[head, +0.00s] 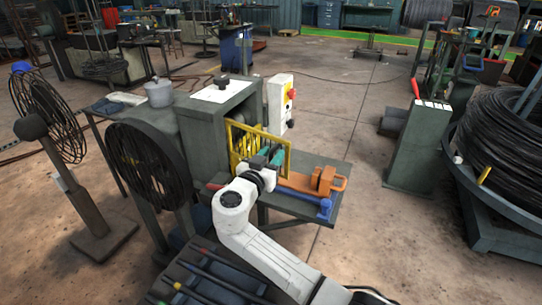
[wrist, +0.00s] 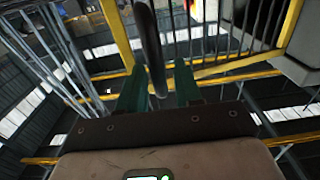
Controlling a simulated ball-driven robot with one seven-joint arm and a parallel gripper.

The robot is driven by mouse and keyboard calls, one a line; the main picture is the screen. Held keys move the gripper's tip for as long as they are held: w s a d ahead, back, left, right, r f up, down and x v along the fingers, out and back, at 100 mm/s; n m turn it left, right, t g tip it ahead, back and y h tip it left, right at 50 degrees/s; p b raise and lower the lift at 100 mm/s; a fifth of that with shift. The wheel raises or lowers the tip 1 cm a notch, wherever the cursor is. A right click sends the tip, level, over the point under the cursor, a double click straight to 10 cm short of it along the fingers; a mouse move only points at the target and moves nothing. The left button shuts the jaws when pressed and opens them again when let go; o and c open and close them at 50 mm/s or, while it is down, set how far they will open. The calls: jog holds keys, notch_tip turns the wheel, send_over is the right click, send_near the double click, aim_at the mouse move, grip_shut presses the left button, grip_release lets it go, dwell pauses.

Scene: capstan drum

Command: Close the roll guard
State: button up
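The roll guard (head: 236,140) is a yellow barred frame at the front of the grey machine cabinet, in the middle of the head view. Its yellow frame and dark bars (wrist: 232,68) fill the upper part of the wrist view. My gripper (head: 271,156) is at the guard's front side, its green fingers partly hidden by my wrist. In the wrist view the fingers (wrist: 162,88) stand apart, with a dark curved bar (wrist: 149,40) between them, probably the guard's handle. A gap shows beside the bar, so the fingers do not look clamped on it.
An orange fixture (head: 322,181) sits on the bench to the right of my gripper. A control box with a red button (head: 281,104) stands behind the guard.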

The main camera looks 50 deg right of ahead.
grip_shut()
jog(key=shift+a, duration=0.1)
dwell(0.3)
